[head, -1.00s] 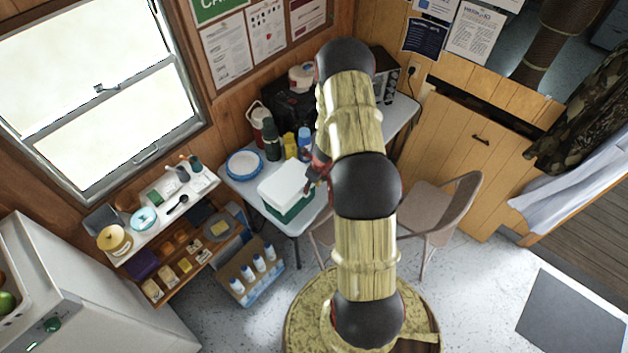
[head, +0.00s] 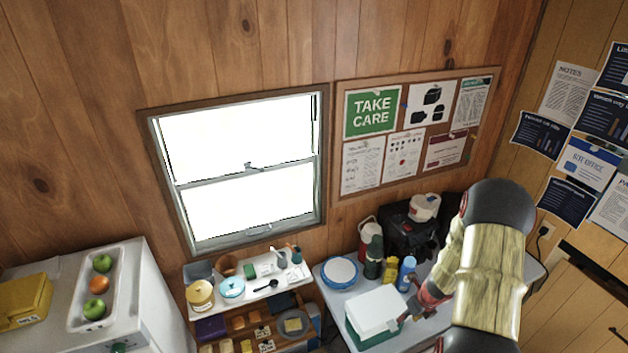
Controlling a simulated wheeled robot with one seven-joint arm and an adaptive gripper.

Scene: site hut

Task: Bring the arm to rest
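My arm rises at the lower right of the head view, its upper links large and close to the camera. My gripper (head: 408,309) is at the arm's far end, low over the table beside the white-lidded green cooler box (head: 374,312). The gripper is small here and partly hidden by my own arm, so I cannot tell whether its fingers are open or shut, or whether they touch the box. I see nothing clearly held in it.
The table (head: 337,302) also carries a blue-rimmed plate (head: 339,272), a dark green flask (head: 373,258), a blue bottle (head: 406,273) and a black appliance (head: 408,235). A shelf (head: 268,308) with small goods stands left of it. A white fridge (head: 150,290) is farther left.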

